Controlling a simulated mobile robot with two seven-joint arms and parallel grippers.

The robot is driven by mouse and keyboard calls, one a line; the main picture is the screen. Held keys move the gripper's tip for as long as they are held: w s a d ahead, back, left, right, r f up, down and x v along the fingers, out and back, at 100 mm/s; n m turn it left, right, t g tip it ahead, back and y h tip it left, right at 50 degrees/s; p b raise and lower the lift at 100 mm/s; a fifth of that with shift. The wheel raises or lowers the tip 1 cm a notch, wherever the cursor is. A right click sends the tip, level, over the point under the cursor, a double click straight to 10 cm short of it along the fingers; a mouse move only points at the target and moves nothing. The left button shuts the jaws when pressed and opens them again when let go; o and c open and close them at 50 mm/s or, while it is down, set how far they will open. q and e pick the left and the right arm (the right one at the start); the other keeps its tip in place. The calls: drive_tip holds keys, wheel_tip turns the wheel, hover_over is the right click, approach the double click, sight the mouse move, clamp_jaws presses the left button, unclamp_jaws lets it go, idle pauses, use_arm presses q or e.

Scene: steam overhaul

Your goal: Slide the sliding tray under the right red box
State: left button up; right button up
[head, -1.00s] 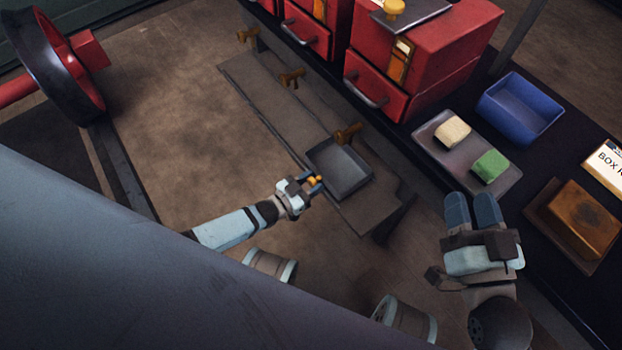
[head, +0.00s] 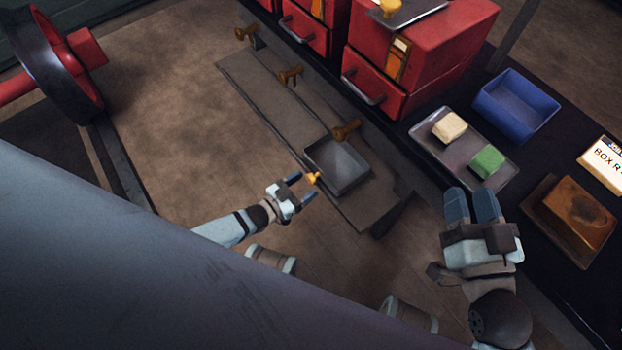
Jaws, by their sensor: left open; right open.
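The sliding tray (head: 340,168) is a shallow grey pan with a yellow knob (head: 313,178) at its near left edge. It sits on the long low rail plate (head: 262,95), in front of and below the right red box (head: 440,45), not beneath it. My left gripper (head: 304,187) is open and empty, its two fingers spread on either side of the line to the knob, with the knob at or just beyond the fingertips. Contact cannot be told. My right gripper (head: 471,200) is open and empty beside the dark bench, right of the tray.
Brown clamp-like handles (head: 347,130) stand along the rail plate. On the dark bench are a grey tray (head: 458,170) with a cream block and a green block, a blue bin (head: 515,105), a brown block (head: 570,222) and a label card (head: 603,165).

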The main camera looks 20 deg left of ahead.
use_arm(q)
drive_tip(key=p+v, duration=0.1)
drive_tip(key=v, duration=0.9)
drive_tip(key=shift+s+a+p, duration=0.2)
drive_tip(key=shift+s+p, duration=0.1)
drive_tip(key=shift+p, duration=0.1)
use_arm(e)
drive_tip(key=f, duration=0.1)
drive_tip(key=d+f+g+h, duration=0.1)
drive_tip(key=f, duration=0.1)
drive_tip(key=f+g+h, duration=0.1)
drive_tip(key=f, duration=0.1)
drive_tip(key=shift+s+d+f, duration=0.1)
drive_tip(key=shift+s+d, duration=0.25)
drive_tip(key=shift+d, duration=0.05)
drive_tip(key=shift+r, duration=0.2)
